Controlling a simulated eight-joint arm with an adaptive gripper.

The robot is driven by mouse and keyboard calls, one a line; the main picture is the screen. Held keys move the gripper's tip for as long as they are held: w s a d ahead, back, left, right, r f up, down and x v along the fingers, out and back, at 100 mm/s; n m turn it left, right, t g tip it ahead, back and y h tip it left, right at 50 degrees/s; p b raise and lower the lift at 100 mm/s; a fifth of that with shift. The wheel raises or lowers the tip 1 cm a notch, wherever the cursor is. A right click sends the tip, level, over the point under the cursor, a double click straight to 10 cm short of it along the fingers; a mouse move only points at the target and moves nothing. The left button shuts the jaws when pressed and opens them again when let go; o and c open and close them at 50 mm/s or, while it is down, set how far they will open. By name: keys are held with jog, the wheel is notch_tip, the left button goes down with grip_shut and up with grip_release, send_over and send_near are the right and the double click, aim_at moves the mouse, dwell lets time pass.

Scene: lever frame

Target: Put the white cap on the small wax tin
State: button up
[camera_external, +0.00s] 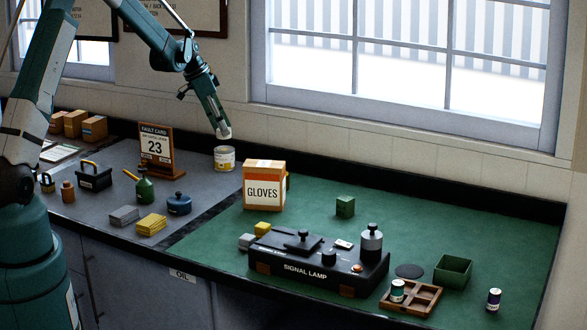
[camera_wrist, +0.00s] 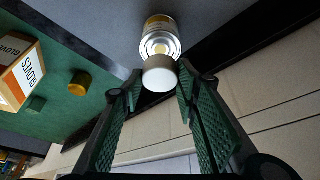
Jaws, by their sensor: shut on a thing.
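The small wax tin (camera_external: 224,160) is a short can with a yellow and white label, standing on the grey counter near the back wall. It also shows in the wrist view (camera_wrist: 158,24), with its silvery top facing the camera. My gripper (camera_external: 223,130) is above the tin, pointing down. It is shut on the white cap (camera_wrist: 159,78), a round pale piece at the fingertips; the cap also shows in the external view (camera_external: 224,134). The cap is apart from the tin in the external view, with a small gap below it. In the wrist view the cap overlaps the tin's near edge.
The gloves box (camera_external: 263,186) stands to the right of the tin. The fault card stand (camera_external: 156,150) is to its left, and the wall is close behind. A blue pot (camera_external: 179,204) and a green can (camera_external: 144,190) stand nearer the front.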

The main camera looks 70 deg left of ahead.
jog(key=shift+f, duration=0.2)
jog(key=shift+f, duration=1.75)
jog(key=shift+f, duration=0.2)
jog(key=o, duration=0.7)
jog(key=shift+r, duration=0.25)
jog(key=shift+v, duration=5.95)
